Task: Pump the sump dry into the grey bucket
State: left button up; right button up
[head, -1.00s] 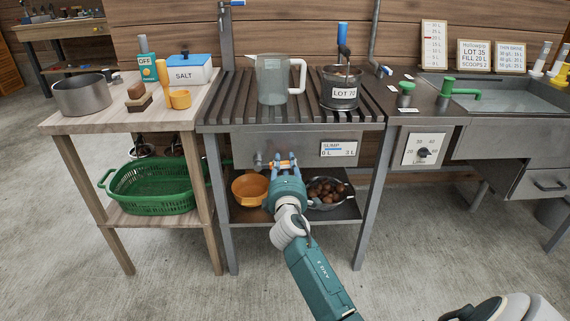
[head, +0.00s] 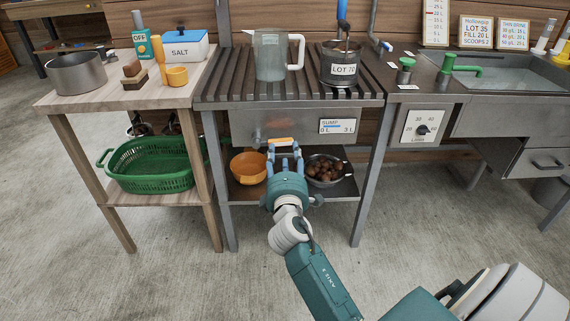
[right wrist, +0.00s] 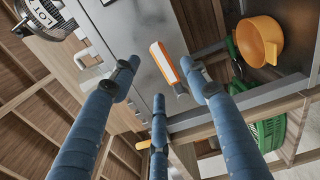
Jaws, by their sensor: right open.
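The sump (head: 255,124) is a metal box under the slatted drain rack. Its gauge label (head: 337,126) reads 0 L to 3 L with a partly filled blue bar. An orange handle (head: 281,141) sits at the sump's lower front; it also shows with a pale face in the right wrist view (right wrist: 163,63). My right gripper (head: 284,153) is open just in front of and below the handle. In the right wrist view its fingers (right wrist: 160,83) are spread and empty, with the handle beyond them. A grey bucket (head: 553,213) stands on the floor under the sink, partly cut off. My left gripper is out of view.
An orange bowl (head: 248,168) and a colander of chestnuts (head: 325,170) are on the lower shelf beside my right gripper. A clear jug (head: 270,57) and the LOT 70 pot (head: 340,70) stand on the rack. A green basket (head: 150,166) sits left. Floor in front is clear.

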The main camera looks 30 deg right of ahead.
jog(key=shift+v, duration=2.35)
jog(key=shift+f, duration=0.1)
